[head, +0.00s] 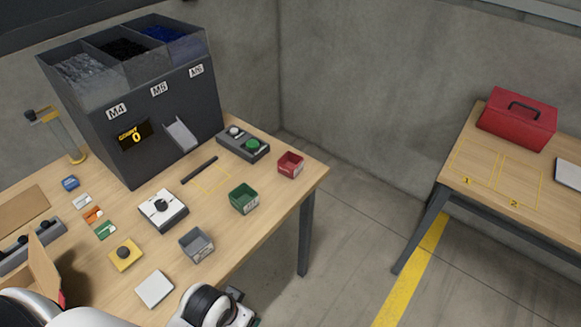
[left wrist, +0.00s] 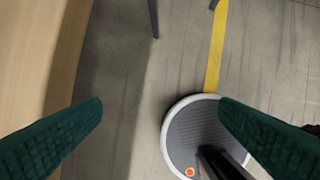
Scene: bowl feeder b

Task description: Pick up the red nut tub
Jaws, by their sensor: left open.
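The red nut tub (head: 290,164) is a small open box standing upright near the right edge of the wooden table (head: 262,262). It is right of the button box and is not seen in the left wrist view. My left arm comes in at the bottom of the head view, nearer than the tub and well apart from it. My right gripper is in neither view.
A green tub (head: 243,198) and a grey tub (head: 196,244) stand nearer than the red one. A button box (head: 243,143) and a tall feeder (head: 170,105) stand behind. A side table (head: 480,195) holds a red toolbox (head: 517,118). A floor gap separates the tables.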

